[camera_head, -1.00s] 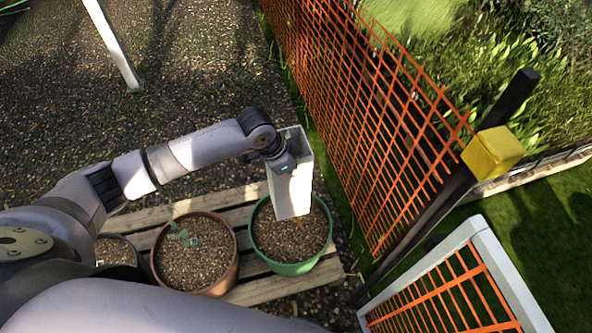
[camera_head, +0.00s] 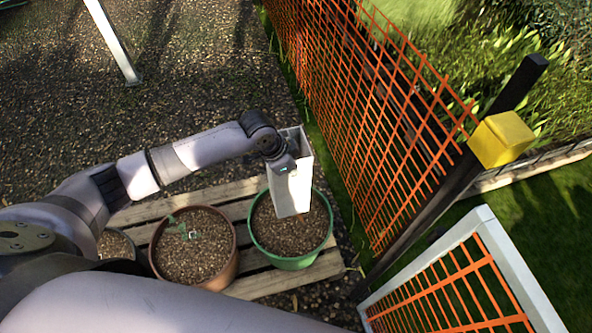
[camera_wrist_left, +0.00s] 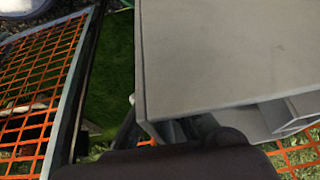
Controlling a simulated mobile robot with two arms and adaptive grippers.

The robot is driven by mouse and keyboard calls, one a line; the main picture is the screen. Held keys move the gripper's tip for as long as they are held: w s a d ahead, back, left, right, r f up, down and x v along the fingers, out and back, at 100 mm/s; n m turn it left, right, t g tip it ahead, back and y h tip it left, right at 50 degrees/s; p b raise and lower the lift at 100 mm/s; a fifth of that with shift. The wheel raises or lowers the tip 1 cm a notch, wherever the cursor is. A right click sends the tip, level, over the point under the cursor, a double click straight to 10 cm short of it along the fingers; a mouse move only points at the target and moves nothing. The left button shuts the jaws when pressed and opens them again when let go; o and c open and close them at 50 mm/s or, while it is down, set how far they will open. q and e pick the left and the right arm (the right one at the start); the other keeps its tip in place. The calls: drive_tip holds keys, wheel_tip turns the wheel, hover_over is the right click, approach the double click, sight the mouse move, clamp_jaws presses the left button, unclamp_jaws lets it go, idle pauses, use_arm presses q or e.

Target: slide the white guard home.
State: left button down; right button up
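The white guard (camera_head: 290,188) is a tall, hollow, square sleeve, open at the top. It stands nearly upright over the green pot (camera_head: 290,262), its lower end in front of the soil. I cannot tell if it touches the soil. My left gripper (camera_head: 284,163) is at the guard's upper part and appears shut on its wall; the fingertips are mostly hidden. In the left wrist view the guard's flat side (camera_wrist_left: 235,50) fills the upper right, close to the dark gripper (camera_wrist_left: 190,150). My right gripper is not in view.
A brown pot (camera_head: 198,272) with a small seedling and another pot (camera_head: 115,246) stand on the wooden slats (camera_head: 235,192). An orange mesh fence (camera_head: 350,120), a dark post with a yellow block (camera_head: 501,139) and a white-framed mesh panel (camera_head: 480,222) stand to the right. Open gravel lies behind.

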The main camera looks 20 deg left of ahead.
use_arm(q)
drive_tip(key=shift+f, duration=0.55)
drive_tip(key=b, duration=0.4)
hover_over(296, 199)
drive_tip(key=shift+w+f, duration=0.1)
drive_tip(key=shift+f, duration=3.5)
drive_tip(key=shift+f+b, duration=2.1)
drive_tip(key=shift+f, duration=1.15)
drive_tip(key=c, duration=1.7)
unclamp_jaws()
